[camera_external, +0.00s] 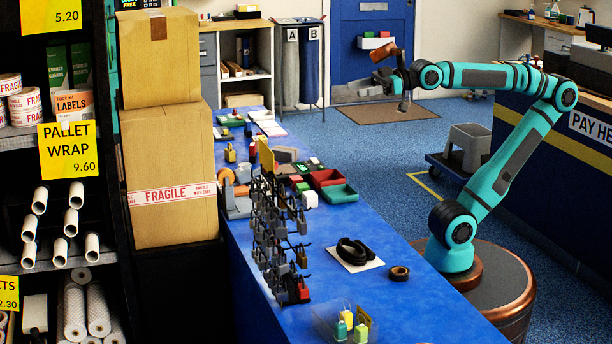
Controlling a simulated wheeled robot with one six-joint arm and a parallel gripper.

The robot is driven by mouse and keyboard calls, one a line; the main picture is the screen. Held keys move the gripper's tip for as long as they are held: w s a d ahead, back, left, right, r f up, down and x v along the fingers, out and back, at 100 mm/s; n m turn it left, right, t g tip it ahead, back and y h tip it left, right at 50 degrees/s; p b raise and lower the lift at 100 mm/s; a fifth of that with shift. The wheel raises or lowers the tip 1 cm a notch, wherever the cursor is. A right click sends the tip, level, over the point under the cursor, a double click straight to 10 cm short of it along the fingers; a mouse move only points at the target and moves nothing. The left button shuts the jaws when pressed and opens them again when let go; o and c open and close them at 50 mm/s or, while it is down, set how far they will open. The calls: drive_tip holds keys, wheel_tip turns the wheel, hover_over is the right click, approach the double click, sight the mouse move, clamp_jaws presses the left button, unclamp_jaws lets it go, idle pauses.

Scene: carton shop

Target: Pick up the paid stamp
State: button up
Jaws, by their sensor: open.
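I cannot pick out the paid stamp for certain; lettering on the small counter items is too small to read. Several small red, green, yellow and dark items (301,187) stand in the middle of the blue counter (400,312), beside a red tray (325,178) and a green tray (338,194). Some of these items may be stamps. My gripper (352,90) is open, with nothing seen in it. It is held in the air, pointing left, and appears well above the counter's level, right of the small items in the picture.
A rack of hanging padlocks (280,235) stands on the counter in front of the small items. Black tape rings (354,251) lie on a white sheet, with a brown roll (399,273) nearby. Tall cartons (170,165) stand at left. The counter's front right is mostly clear.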

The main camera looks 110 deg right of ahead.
drive_tip(key=w+d+m+g+h, duration=0.15)
drive_tip(key=w+d+g, duration=0.35)
drive_tip(key=w+d, duration=0.6)
drive_tip(key=m+g+y, duration=0.2)
drive_tip(key=m+g, duration=0.1)
drive_tip(key=g, duration=0.8)
hover_over(252, 144)
wheel_tip(252, 144, down, 20)
drive_tip(key=shift+n, duration=0.25)
drive_tip(key=f, duration=1)
drive_tip(key=shift+w+a+f, duration=0.15)
drive_tip(key=shift+a+f, duration=0.05)
drive_tip(key=shift+f, duration=0.15)
drive_tip(key=shift+s+d+f, duration=0.1)
drive_tip(key=shift+f, duration=1.3)
drive_tip(key=shift+s+f, duration=0.1)
drive_tip(key=shift+f, duration=1.25)
drive_tip(key=shift+c, duration=0.5)
drive_tip(key=c, duration=1)
